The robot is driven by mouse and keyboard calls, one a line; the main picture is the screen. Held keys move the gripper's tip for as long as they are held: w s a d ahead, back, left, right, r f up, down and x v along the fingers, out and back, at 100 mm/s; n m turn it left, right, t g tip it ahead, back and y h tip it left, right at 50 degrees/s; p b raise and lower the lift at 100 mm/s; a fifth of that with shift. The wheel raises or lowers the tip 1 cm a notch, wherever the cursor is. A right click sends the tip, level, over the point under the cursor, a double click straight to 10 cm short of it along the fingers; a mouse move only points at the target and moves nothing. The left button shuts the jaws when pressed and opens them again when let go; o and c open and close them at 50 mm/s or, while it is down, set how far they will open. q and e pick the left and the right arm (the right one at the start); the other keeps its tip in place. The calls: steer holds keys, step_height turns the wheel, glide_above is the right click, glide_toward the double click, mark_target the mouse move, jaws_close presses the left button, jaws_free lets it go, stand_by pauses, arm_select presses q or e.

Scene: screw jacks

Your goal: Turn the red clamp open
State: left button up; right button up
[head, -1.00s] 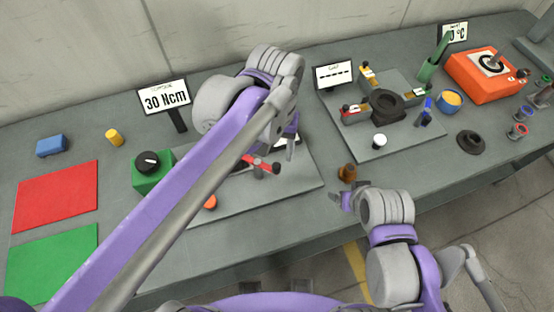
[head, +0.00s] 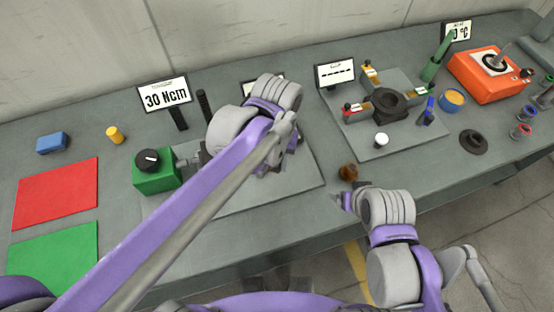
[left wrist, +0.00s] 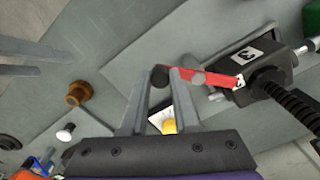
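The red clamp lever (left wrist: 220,80) lies across the left wrist view, with a dark round end at left and a dark block marked 3 (left wrist: 252,66) at right. My left gripper (left wrist: 161,75) has its fingertips on either side of the lever's dark end. Its fingers are apart, but whether they press on that end cannot be told. In the head view my left gripper (head: 282,148) hides the red clamp over the grey plate (head: 300,185). My right gripper (head: 344,200) is at the table's front edge with its fingers apart, empty, away from the clamp.
A green box with a black dial (head: 154,172) stands left of the plate. A brown knob (head: 348,172) stands between the plate and my right gripper. A second grey plate (head: 360,152) with other clamps and a white knob (head: 380,140) lies to the right.

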arm_select(q)
jaws_close()
arm_select(e)
steer(key=shift+f, duration=0.15)
steer(key=shift+s+f, duration=0.1)
arm_select(q)
steer(key=s+a+m, duration=0.2)
steer(key=a+m, duration=0.5)
steer(key=m, duration=1.1)
steer(key=shift+s+a, duration=0.15)
arm_select(e)
steer(key=shift+f, duration=0.1)
arm_select(q)
steer(key=o, duration=0.7)
jaws_free()
